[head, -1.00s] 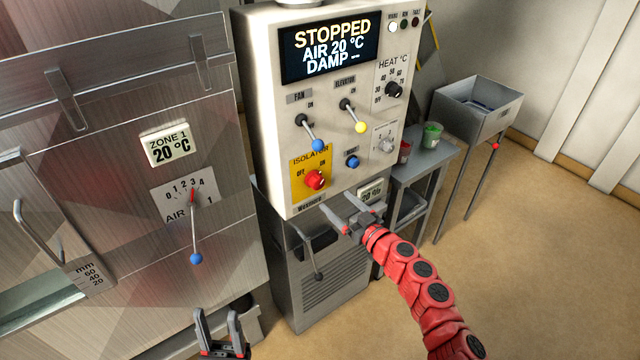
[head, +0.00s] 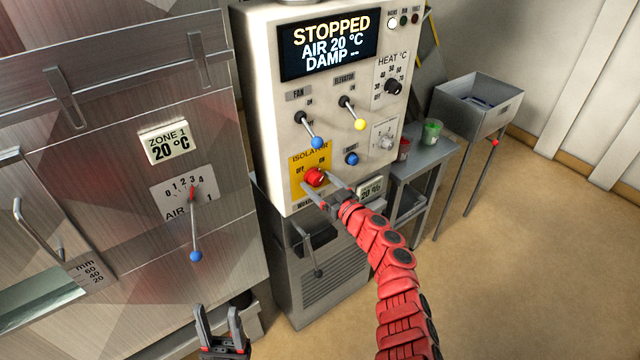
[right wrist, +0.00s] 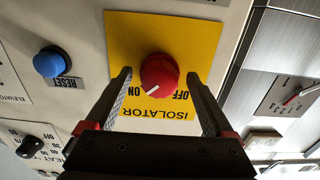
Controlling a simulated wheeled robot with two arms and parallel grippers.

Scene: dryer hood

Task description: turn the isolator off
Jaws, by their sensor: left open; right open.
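The isolator is a red rotary knob (head: 315,177) on a yellow plate (head: 297,163) at the lower left of the cream control panel. My right gripper (head: 324,188) is open at the knob in the head view. In the right wrist view the gripper (right wrist: 160,95) has its two fingers on either side of the red knob (right wrist: 159,75), with gaps showing; I cannot tell whether either finger touches it. The knob's white mark points toward the ON label in that view. My left gripper (head: 219,325) is open and empty at the bottom of the head view, away from the panel.
A blue reset button (right wrist: 48,62) sits beside the yellow plate. The fan lever (head: 309,130) and elevator lever (head: 352,114) stick out above. The display (head: 330,43) reads STOPPED. A small grey table (head: 425,160) with cups stands to the right of the panel.

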